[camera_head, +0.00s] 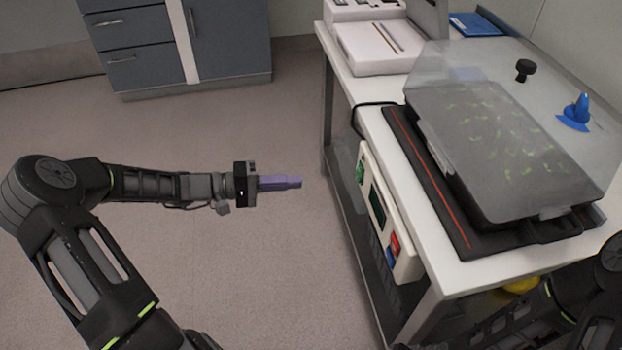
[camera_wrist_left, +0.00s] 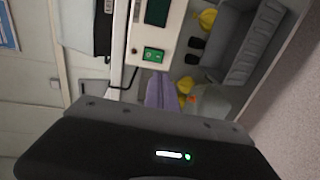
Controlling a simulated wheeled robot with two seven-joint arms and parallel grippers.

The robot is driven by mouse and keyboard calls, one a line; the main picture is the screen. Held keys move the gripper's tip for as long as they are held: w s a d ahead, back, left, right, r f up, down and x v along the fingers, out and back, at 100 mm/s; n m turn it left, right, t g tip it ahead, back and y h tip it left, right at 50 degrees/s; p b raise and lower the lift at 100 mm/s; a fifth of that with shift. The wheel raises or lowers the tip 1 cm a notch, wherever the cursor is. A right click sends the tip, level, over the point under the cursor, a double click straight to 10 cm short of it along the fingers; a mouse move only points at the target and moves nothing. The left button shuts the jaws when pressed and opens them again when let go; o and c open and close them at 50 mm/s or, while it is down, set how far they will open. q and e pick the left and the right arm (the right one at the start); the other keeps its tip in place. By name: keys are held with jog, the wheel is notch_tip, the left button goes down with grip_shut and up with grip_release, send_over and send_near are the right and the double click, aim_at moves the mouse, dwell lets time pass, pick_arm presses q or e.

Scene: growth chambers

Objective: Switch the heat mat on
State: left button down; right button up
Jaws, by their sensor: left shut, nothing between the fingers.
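The heat mat (camera_head: 428,185) is a black mat with a red stripe, lying on the white table under a seedling tray (camera_head: 480,214) with a clear lid. A pale control box (camera_head: 408,258) is on the table's front side, with a green part (camera_head: 360,173), a dark display (camera_head: 378,207) and a red and blue part (camera_head: 394,245). The left wrist view shows the green part (camera_wrist_left: 153,55) and display (camera_wrist_left: 157,12). My left gripper (camera_head: 300,182), with lavender fingers, is shut and empty, left of the box and apart from it. My right gripper is out of view.
A white device (camera_head: 375,50) stands at the table's back. A blue object (camera_head: 577,112) and a black knob (camera_head: 525,69) show at the right. Yellow items (camera_wrist_left: 208,18) and a grey bin (camera_wrist_left: 255,45) are below. Open floor (camera_head: 220,260) surrounds my left gripper.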

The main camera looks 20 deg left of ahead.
aim_at(357, 178)
pick_arm(q)
jog(key=b+x, duration=0.2)
jog(key=x, duration=1.1)
jog(key=shift+w+d, duration=0.1)
jog(key=shift+d+b, duration=0.15)
jog(key=shift+b, duration=0.35)
